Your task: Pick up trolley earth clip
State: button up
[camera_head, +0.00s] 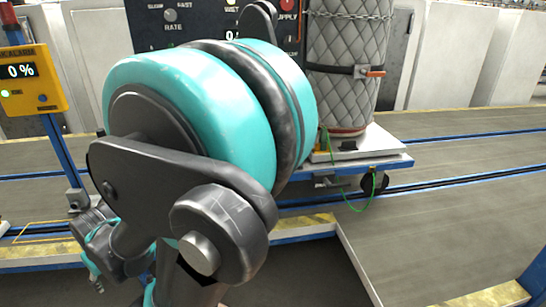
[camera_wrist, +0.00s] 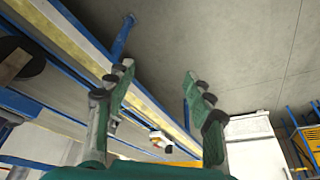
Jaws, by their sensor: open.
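The trolley (camera_head: 392,161) stands at the right of the head view with a grey quilted load (camera_head: 345,60) on it. A thin green cable (camera_head: 344,197) hangs in a loop from the trolley. I cannot make out the earth clip for certain in either view. My gripper (camera_wrist: 158,70) is open in the wrist view, with its two green and grey fingers apart and nothing visible held between them. A small white and orange object (camera_wrist: 158,138) shows beyond the fingers, too small to name. My teal and dark grey arm covers much of the head view's middle.
A yellow display box (camera_head: 32,80) reading 0 % stands on a blue post at the left. A dark panel with knobs (camera_head: 172,28) is behind my arm. Blue-edged rails (camera_head: 460,180) cross the floor.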

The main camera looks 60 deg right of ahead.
aim_at(322, 139)
jog(key=z, duration=2.5)
